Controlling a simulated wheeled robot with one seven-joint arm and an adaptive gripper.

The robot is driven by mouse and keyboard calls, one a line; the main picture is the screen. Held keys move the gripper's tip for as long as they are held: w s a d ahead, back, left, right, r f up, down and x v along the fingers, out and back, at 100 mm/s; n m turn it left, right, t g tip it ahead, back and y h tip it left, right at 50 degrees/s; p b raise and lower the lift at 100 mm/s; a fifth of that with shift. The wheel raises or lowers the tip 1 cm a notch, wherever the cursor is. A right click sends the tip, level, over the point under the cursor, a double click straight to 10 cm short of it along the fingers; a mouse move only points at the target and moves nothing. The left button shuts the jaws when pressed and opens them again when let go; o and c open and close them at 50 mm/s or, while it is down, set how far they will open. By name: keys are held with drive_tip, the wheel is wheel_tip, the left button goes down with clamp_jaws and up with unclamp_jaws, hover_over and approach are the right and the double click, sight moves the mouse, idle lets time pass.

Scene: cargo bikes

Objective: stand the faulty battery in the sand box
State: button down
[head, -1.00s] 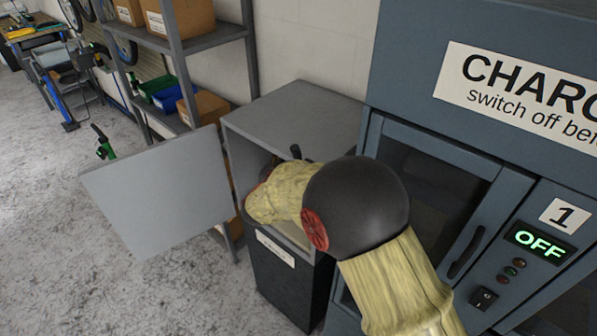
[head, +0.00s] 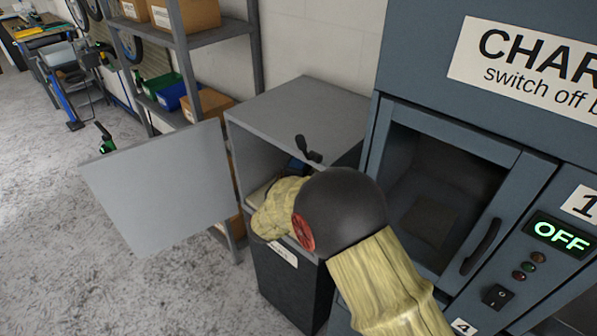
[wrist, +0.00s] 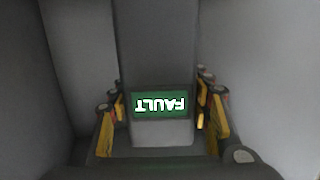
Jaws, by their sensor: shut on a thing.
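The faulty battery (wrist: 155,55) is a grey block with a green display reading FAULT, upside down in the wrist view. My gripper (wrist: 160,115) is shut on it, with yellow-edged fingers on both sides. Grey walls stand left and right of them. A pale patch shows inside; I cannot tell whether the battery touches the bottom.
The box's door (head: 160,185) stands wide open to the left. The charging cabinet (head: 440,75) is close on the right, its display (head: 558,236) reading OFF. A shelf rack (head: 180,60) with cartons and bins stands behind.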

drive_tip(key=shift+r, duration=0.15)
drive_tip(key=c, duration=0.9)
unclamp_jaws()
drive_tip(key=shift+f, duration=0.25)
drive_tip(key=p+v, duration=0.3)
drive_tip(key=v, duration=0.9)
drive_tip(key=shift+s+a, duration=0.1)
drive_tip(key=shift+s, duration=0.05)
